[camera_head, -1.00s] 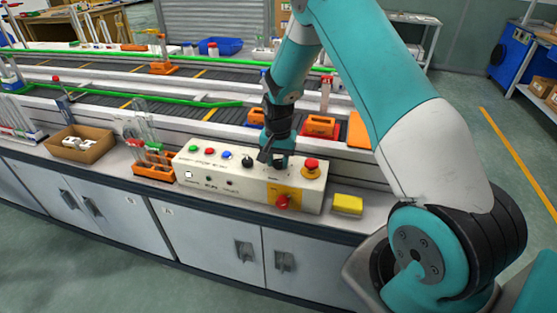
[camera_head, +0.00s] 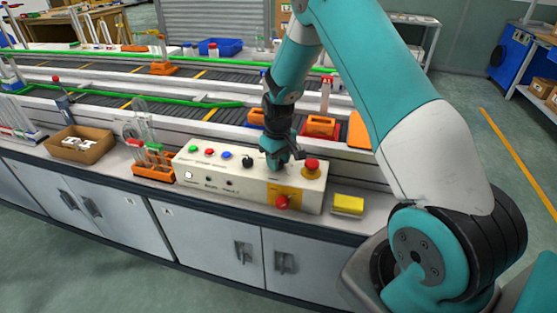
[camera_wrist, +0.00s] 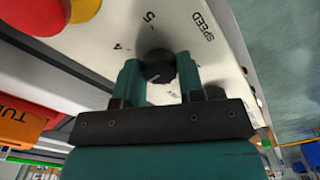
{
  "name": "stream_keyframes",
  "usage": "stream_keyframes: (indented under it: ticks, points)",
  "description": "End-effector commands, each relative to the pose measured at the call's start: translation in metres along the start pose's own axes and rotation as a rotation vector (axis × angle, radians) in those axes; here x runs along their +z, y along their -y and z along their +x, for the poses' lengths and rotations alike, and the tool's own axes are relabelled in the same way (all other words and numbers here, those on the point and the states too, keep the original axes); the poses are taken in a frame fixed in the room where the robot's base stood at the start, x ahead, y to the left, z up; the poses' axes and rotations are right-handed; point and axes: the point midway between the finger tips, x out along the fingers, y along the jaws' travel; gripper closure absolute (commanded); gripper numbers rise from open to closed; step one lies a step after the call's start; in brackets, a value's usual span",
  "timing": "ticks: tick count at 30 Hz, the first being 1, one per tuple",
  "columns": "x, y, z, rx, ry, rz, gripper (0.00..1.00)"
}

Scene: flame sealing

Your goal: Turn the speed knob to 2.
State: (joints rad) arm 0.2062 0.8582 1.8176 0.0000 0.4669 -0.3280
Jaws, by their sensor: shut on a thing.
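The white control box (camera_head: 207,171) stands on the front counter. In the wrist view the black speed knob (camera_wrist: 158,66) sits on its panel, near the printed word SPEED and the digits 5 and 4. My gripper (camera_wrist: 160,76) has one finger on each side of the knob and is shut on it. A pale line shows on the knob's near side; its exact setting is hard to read. In the head view my gripper (camera_head: 277,160) reaches down onto the panel and hides the speed knob.
A red emergency button (camera_head: 311,165) stands close to the right of my gripper. Another black knob (camera_head: 248,161) is just to the left. A red switch (camera_head: 282,201) on a yellow plate is at the box front. A yellow block (camera_head: 348,204) lies to the right.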

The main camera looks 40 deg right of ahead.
Motion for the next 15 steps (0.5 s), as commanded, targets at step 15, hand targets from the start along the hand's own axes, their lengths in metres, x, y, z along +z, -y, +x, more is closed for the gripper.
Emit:
stream_keyframes:
  ticks: [15]
  points:
    - [-0.0024, -0.0005, -0.0015, 0.004, -0.008, -0.491, 0.88]
